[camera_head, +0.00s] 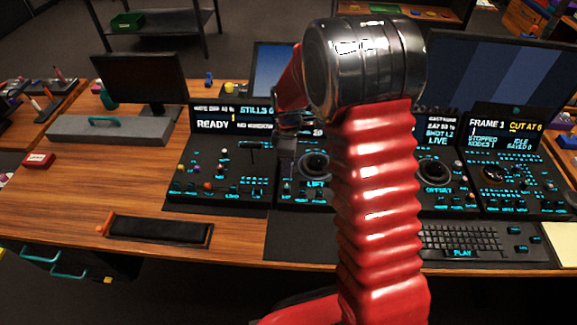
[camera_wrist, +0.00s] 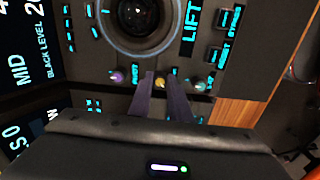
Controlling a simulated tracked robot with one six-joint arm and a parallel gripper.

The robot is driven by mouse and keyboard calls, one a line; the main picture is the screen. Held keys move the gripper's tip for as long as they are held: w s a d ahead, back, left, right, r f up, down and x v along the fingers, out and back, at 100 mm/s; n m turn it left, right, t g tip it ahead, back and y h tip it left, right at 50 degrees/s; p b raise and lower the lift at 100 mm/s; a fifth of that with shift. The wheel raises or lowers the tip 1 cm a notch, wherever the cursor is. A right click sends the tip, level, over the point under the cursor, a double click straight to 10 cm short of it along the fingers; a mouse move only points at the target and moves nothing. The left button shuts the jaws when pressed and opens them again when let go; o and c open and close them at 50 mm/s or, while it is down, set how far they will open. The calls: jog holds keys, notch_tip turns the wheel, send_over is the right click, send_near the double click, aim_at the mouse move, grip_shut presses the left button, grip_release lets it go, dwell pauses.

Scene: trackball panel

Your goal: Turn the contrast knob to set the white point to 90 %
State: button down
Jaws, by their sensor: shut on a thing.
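In the wrist view, my gripper (camera_wrist: 164,77) has its two dark fingers on either side of a small yellow knob (camera_wrist: 160,84), and it is shut on it. The fingers hide any label of this knob, so I cannot read whether it says contrast. A purple knob (camera_wrist: 117,77) is on the left and a pale knob (camera_wrist: 200,85) on the right, both apart from the fingers. In the head view, my gripper (camera_head: 287,178) points down at the panel beside the LIFT trackball. The screen (camera_wrist: 30,60) shows "MID" and "BLACK LEVEL"; I cannot read a white point value.
The LIFT trackball (camera_wrist: 138,14) sits close to the knob row. In the head view, a keyboard (camera_head: 460,240) lies at the right front and a black wrist rest (camera_head: 158,229) at the left front. My red arm covers the middle panels.

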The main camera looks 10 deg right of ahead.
dwell(0.4)
jog(key=c, duration=1.6)
grip_release()
jog(key=shift+c, duration=0.2)
jog(key=shift+r, duration=0.1)
notch_tip(320, 180, up, 14)
jog(key=shift+f, duration=0.2)
